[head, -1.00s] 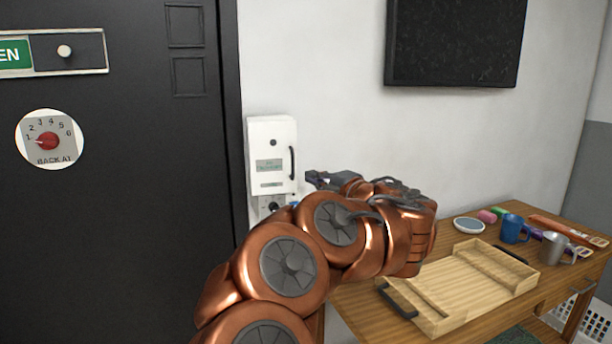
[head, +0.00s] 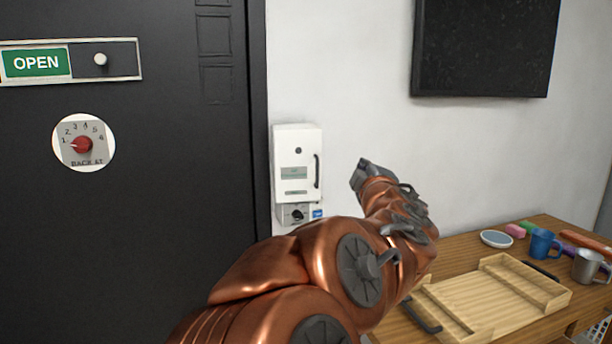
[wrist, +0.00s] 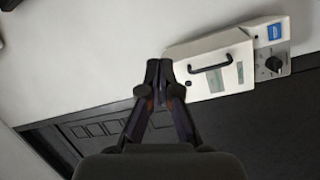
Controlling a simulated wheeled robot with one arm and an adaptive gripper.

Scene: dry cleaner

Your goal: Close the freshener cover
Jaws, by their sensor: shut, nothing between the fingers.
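The freshener is a white box on the wall. Its cover (head: 297,150) has a black vertical handle (head: 317,171) near its right edge, a round dark spot and a grey label. The cover looks flat or nearly flat against the box; I cannot tell whether a small gap remains. In the wrist view the cover (wrist: 204,63) and its handle (wrist: 209,49) lie just right of my fingertips. My gripper (head: 360,172) is shut and empty, to the right of the freshener in the head view. In the wrist view my gripper (wrist: 159,68) has its fingertips together, and contact with the cover is unclear.
A dial plate (head: 293,215) and blue label (head: 318,213) sit below the cover. A dark door (head: 150,220) is at left. A wooden table at right holds a wooden tray (head: 490,300), blue mug (head: 543,244), metal mug (head: 589,267) and dish (head: 496,239).

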